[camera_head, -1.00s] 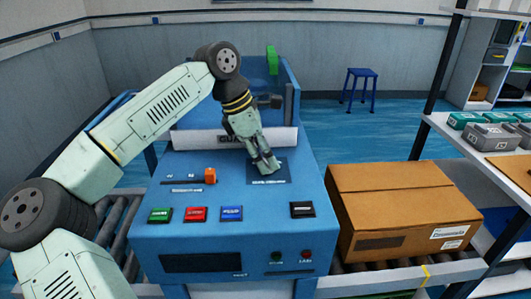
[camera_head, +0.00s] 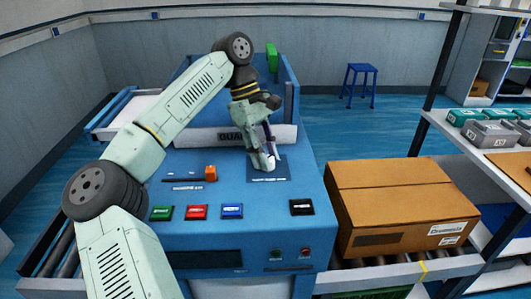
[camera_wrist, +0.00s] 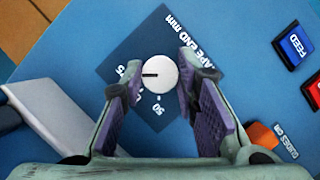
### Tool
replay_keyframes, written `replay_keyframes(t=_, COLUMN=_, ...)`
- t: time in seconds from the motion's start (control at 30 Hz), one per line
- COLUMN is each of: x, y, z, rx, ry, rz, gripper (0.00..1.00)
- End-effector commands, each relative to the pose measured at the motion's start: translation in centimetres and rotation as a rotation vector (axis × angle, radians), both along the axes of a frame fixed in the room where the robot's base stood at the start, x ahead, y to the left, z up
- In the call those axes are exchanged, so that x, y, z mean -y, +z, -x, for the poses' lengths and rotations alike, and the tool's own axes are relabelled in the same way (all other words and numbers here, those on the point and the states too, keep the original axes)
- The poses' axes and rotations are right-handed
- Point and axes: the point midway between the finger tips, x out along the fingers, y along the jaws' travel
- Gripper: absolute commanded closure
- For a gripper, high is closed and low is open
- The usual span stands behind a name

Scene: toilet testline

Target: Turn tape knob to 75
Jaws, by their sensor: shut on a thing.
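The tape knob (camera_wrist: 160,74) is a round white knob on a dark blue dial plate (camera_wrist: 165,25) marked "TAPE END mm". Its black pointer line points left in the wrist view. The "50" mark sits below the knob; a mark at its left, seemingly "75", is partly hidden by a finger. My gripper (camera_wrist: 157,80) has its purple-padded fingers on either side of the knob, shut on it. In the head view, my gripper (camera_head: 267,166) reaches down onto the dial plate (camera_head: 283,174), and the knob is mostly hidden there.
The blue machine panel has an orange slider (camera_head: 211,173) and green (camera_head: 162,213), red (camera_head: 197,212), blue (camera_head: 232,211) and black (camera_head: 302,207) buttons. A cardboard box (camera_head: 400,205) stands on the conveyor at the right. A shelf (camera_head: 455,135) stands beyond it.

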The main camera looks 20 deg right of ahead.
Motion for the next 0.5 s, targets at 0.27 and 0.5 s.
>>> replay_keyframes(t=0.27, x=0.04, y=0.01, z=-0.05, rx=0.001, ry=-0.049, rz=0.000, gripper=1.00)
replay_keyframes(t=0.5, x=0.03, y=0.02, z=-0.04, rx=0.001, ry=-0.053, rz=0.001, gripper=1.00)
